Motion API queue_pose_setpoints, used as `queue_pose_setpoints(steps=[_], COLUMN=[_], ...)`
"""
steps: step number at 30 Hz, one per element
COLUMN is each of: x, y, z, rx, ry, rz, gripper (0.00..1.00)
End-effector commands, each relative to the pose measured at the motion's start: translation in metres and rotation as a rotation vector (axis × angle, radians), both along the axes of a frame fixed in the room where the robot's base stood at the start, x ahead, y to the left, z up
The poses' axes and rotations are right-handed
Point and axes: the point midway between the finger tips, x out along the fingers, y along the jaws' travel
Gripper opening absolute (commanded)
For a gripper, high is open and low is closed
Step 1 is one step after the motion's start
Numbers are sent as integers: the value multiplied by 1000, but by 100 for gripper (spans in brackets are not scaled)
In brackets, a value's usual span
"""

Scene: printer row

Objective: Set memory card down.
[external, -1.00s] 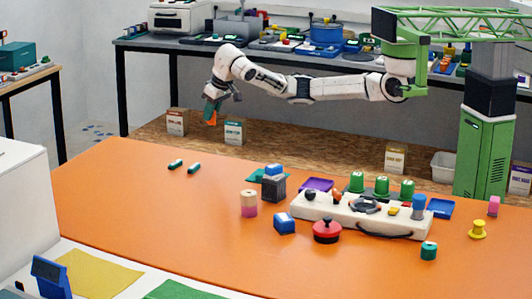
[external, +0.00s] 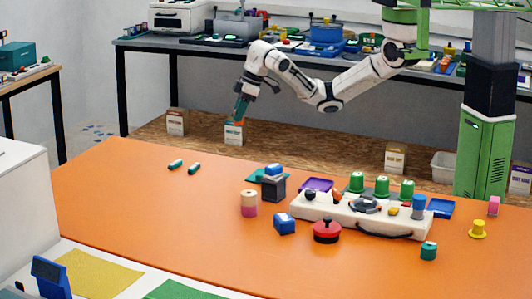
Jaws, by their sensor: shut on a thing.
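My gripper (external: 239,119) hangs fingers down at the far side of the orange table, over the brown wooden surface. Its teal fingers are shut on the memory card. A small orange patch shows at the fingertips, too small to tell whether it is the card or part of the gripper. The tips appear at the top of a small white box with a teal label (external: 233,137). I cannot tell whether they are above it, in front of it or touching it.
Another small labelled box (external: 175,123) stands to the left, and a third box (external: 396,158) and a white bin (external: 444,165) stand to the right. The orange table (external: 150,215) in front holds two dark green pieces and a white console (external: 350,218). Its left part is mostly clear.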

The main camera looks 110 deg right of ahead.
Motion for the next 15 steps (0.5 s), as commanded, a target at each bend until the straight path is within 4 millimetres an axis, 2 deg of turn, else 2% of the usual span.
queue_pose_setpoints(steps=[1, 15], x=[-5, -48], y=[4, 47], z=[8, 20], rx=[9, 7], ry=[1, -1], rz=[63, 738], gripper=[0, 0])
